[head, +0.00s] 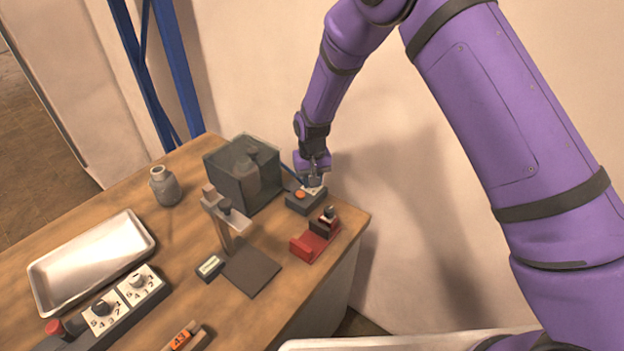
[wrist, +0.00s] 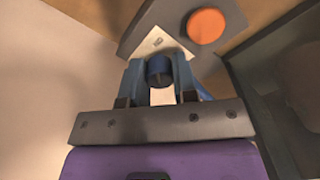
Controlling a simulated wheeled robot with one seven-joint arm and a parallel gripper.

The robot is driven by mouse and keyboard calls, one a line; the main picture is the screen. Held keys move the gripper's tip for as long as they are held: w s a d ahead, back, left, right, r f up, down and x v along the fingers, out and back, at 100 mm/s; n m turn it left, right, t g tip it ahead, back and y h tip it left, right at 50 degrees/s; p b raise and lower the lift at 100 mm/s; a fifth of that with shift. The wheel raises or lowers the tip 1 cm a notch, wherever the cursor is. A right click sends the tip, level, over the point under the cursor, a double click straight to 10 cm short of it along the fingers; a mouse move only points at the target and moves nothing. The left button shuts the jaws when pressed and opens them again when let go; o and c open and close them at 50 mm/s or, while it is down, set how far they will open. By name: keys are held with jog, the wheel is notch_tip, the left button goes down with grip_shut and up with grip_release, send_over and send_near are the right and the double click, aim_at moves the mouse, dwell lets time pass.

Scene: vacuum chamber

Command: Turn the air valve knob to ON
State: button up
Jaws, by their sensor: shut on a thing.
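The air valve unit is a dark grey box (head: 303,202) with an orange button, near the back right of the table. In the wrist view, the box (wrist: 150,22) shows its orange round button (wrist: 205,26) and a light label plate (wrist: 157,42). A dark blue round knob (wrist: 159,70) sits between the two fingers. My gripper (head: 314,183) reaches down to the box from above, and its fingers (wrist: 158,78) are shut on the knob. The knob's pointer and the label's words are too small to read.
A clear dark chamber (head: 243,172) stands close left of the valve box. A red device (head: 314,241) lies in front of it. A stand (head: 226,218), a grey bottle (head: 165,187), a metal tray (head: 91,260) and a dial panel (head: 120,302) are farther left. The wall is close on the right.

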jog(key=shift+m, duration=0.6)
jog(key=o, duration=0.9)
notch_tip(320, 180, up, 11)
jog(key=shift+f, duration=0.1)
